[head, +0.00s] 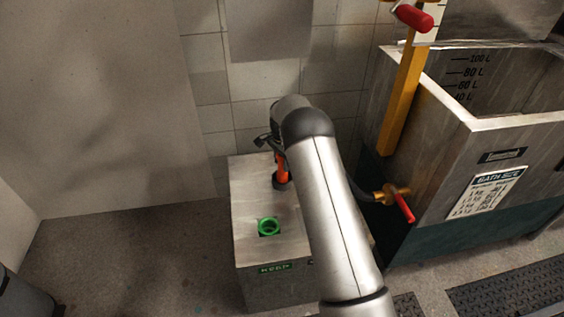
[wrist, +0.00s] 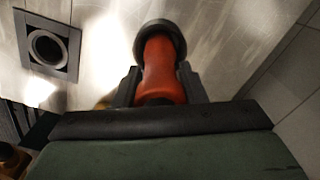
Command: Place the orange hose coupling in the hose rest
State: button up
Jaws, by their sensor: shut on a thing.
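The orange hose coupling (head: 282,172) is upright or nearly so over the back of a grey box top, its dark lower end close to the surface. I cannot tell whether it touches. My gripper (head: 275,151) is shut on the coupling from above. In the wrist view, the coupling (wrist: 160,68) sits between the fingers of my gripper (wrist: 160,90), with a dark round collar at its far end. A dark square socket with a round hole (wrist: 47,47) lies apart from it, at upper left. I cannot tell whether this socket is the hose rest.
A large grey tank (head: 440,125) stands at right, with a yellow post (head: 403,100) and a red-handled brass valve (head: 404,208) near the arm.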

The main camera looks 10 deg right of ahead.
jog(key=shift+f, duration=0.15)
jog(key=o, duration=1.2)
jog(key=shift+c, duration=0.2)
notch_tip(320, 180, up, 12)
jog(key=shift+r+p, duration=0.1)
jog(key=shift+p, duration=0.7)
jog(key=s+r+n, duration=0.3)
jog(key=s+r, duration=0.1)
jog(key=s, duration=0.6)
jog(key=s+r+n, duration=0.3)
jog(key=s+r, duration=0.1)
jog(key=s, duration=0.7)
jog(key=s+r+n, duration=0.3)
jog(key=s+r, duration=0.1)
jog(key=s, duration=0.6)
jog(key=s+f+n, duration=0.3)
jog(key=s+n, duration=0.1)
jog(key=s, duration=1)
jog(key=shift+s+a+f, duration=0.15)
jog(key=shift+a, duration=0.05)
